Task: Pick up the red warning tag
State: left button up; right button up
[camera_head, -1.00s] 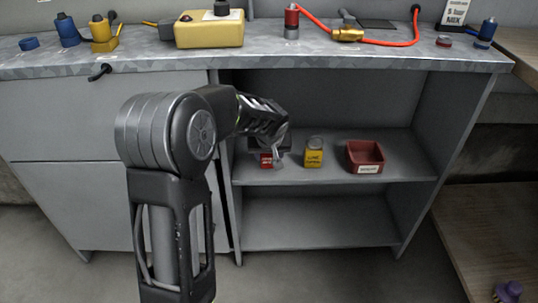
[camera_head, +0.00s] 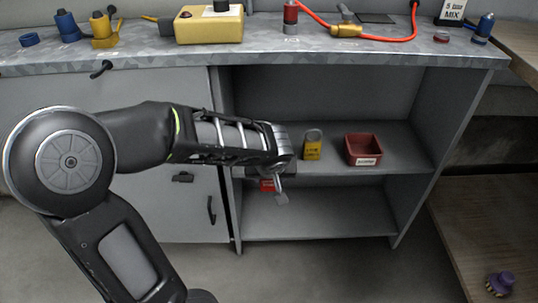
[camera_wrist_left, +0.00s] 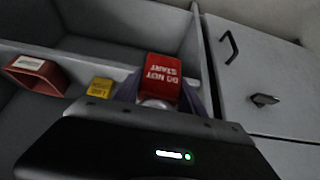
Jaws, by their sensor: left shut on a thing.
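The red warning tag (camera_wrist_left: 162,78), lettered "DO NOT START", is between the fingers of my left gripper (camera_wrist_left: 158,100) in the left wrist view. In the head view a small part of the tag (camera_head: 267,185) shows below my left gripper (camera_head: 280,183), in front of the cabinet's upper shelf edge. The gripper is shut on the tag. Most of the tag is hidden behind the gripper in the head view. My right gripper is not in view.
A yellow tag (camera_head: 312,147) and a red bin (camera_head: 364,149) sit on the cabinet's upper shelf (camera_head: 405,155). The lower shelf (camera_head: 320,218) is empty. The worktop (camera_head: 265,50) above holds a yellow box (camera_head: 210,27) and a red hose (camera_head: 385,42). Closed doors with handles (camera_head: 211,210) are at left.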

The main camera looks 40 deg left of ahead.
pick_arm(q)
jog(key=shift+s+d, duration=1.05)
jog(key=shift+s, duration=0.3)
